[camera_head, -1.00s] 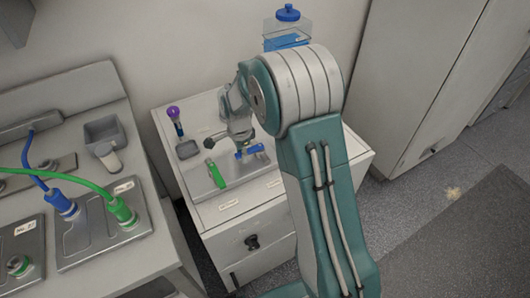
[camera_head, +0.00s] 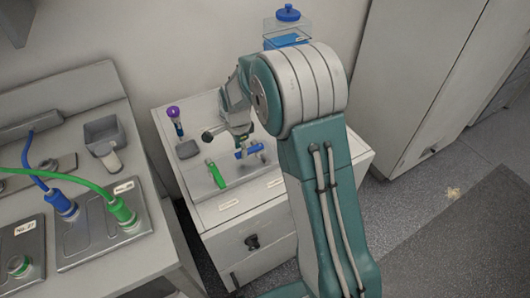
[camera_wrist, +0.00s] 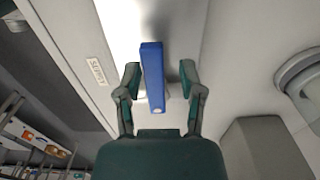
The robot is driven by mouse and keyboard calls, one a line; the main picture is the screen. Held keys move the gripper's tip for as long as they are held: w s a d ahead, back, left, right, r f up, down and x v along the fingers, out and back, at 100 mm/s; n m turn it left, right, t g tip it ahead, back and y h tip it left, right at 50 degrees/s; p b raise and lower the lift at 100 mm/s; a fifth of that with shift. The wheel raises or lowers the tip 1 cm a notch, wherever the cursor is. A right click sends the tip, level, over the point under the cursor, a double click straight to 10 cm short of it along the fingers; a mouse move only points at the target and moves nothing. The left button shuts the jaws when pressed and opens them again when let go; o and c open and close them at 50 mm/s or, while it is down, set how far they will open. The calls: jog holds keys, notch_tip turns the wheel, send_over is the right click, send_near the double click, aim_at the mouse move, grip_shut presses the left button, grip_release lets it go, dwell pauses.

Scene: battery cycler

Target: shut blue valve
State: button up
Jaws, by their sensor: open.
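The blue valve handle (camera_head: 249,151) is on top of the white cabinet, right of the green handle (camera_head: 216,174). In the wrist view the blue handle (camera_wrist: 152,75) is a long bar that lies between my two open fingers. My gripper (camera_wrist: 160,78) is open, with one finger on each side of the bar and a visible gap on both sides. In the head view my gripper (camera_head: 242,146) is above the blue handle and partly hides it.
A purple-topped item (camera_head: 174,114) stands at the cabinet's back left. A clear container with a blue lid (camera_head: 288,28) is behind my arm. A bench with blue and green plugs (camera_head: 122,211) stands at the left. Floor is free at the right.

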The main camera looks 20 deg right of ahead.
jog(key=shift+w+r, duration=0.15)
jog(key=shift+r, duration=2.9)
